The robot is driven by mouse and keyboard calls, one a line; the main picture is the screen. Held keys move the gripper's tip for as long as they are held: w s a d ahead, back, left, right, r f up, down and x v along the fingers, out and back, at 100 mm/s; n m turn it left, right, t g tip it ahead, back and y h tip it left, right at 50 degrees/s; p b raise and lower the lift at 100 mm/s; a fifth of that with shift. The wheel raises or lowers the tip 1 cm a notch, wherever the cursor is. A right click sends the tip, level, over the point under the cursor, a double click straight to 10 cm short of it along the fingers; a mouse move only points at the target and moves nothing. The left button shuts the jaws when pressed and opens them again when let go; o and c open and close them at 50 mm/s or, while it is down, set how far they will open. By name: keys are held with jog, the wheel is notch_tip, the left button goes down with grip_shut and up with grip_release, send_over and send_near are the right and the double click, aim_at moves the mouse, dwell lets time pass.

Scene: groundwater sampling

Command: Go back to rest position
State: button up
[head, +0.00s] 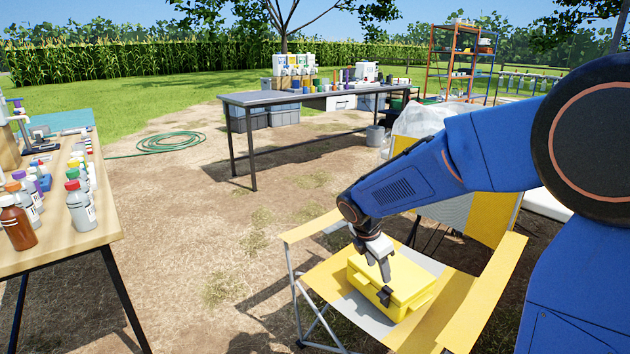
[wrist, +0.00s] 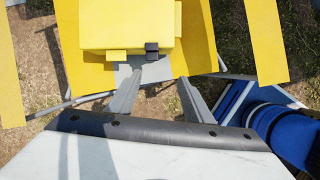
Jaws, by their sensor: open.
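My gripper (head: 384,280) is at the end of my blue arm, over the yellow folding chair. In the wrist view its two fingers (wrist: 157,95) are spread apart with nothing between them. A yellow case (head: 405,280) with a dark latch lies on the chair seat, right by the fingertips. In the wrist view the case (wrist: 125,28) is just beyond the fingertips. I cannot tell whether the fingers touch it.
The yellow chair (head: 462,290) has armrests on both sides of my gripper. A wooden table (head: 85,243) with several bottles is at left. A grey-topped bench (head: 265,97) with sampling gear and a green hose (head: 170,142) lie farther back. The dirt ground between is mostly clear.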

jog(key=s+d+r+m+y, duration=0.1)
jog(key=s+d+r+m, duration=0.3)
jog(key=s, duration=0.3)
jog(key=s+d+r+m+y, duration=0.1)
jog(key=s+d+r+m, duration=0.1)
jog(key=s+r+m, duration=0.35)
jog(key=s+d+m+t+y, duration=0.1)
jog(key=s+d+m+t, duration=0.1)
jog(key=s+m, duration=1.1)
jog(key=shift+s+f+t+y, duration=0.25)
jog(key=shift+s+t+y, duration=0.05)
jog(key=shift+s, duration=2.05)
